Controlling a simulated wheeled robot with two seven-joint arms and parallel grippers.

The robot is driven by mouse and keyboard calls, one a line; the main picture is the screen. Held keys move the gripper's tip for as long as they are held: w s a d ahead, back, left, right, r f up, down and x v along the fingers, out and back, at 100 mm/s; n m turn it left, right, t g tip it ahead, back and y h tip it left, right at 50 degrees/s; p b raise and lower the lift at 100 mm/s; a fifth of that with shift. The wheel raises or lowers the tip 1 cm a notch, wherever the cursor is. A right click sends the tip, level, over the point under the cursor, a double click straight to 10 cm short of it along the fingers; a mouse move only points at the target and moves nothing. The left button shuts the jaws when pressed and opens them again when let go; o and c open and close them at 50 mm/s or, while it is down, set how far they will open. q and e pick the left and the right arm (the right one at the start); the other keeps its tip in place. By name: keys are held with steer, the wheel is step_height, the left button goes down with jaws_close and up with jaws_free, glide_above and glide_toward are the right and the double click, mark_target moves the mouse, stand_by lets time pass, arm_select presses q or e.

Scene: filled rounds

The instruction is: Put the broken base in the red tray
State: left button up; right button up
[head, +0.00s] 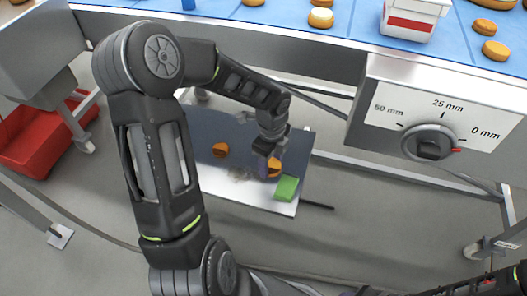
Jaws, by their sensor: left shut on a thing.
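My left gripper (268,162) points down over a low white-and-dark board below the belt. It is shut on an orange-brown piece of base (274,169), partly hidden by the fingers. Another orange-brown base piece (220,149) lies on the dark part of the board, to the left of the gripper. A red tray (38,142) stands low at the far left, apart from the gripper; part of it is hidden by grey metalwork. My right gripper is not in view.
A green block (287,188) lies close beside the held piece. Crumbs (240,174) are scattered on the board (250,200). The blue belt (340,14) above carries several round bases and a red-and-white tub (410,22). A dial panel (430,125) hangs at the right.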

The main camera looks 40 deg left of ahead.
arm_select(q)
steer(key=w+d+r+n+p, duration=0.2)
steer(key=d+r+n+p, duration=0.4)
steer(key=n+p, duration=0.2)
steer(key=w+d+r+n+p, duration=0.3)
steer(key=d+r+n+p, duration=0.2)
steer(key=r+n+p, duration=0.2)
steer(key=n+p, duration=0.2)
steer(key=shift+w+d+r+n, duration=0.25)
steer(key=shift+w+d+n, duration=0.05)
steer(key=shift+d+n, duration=0.1)
steer(key=shift+a, duration=0.1)
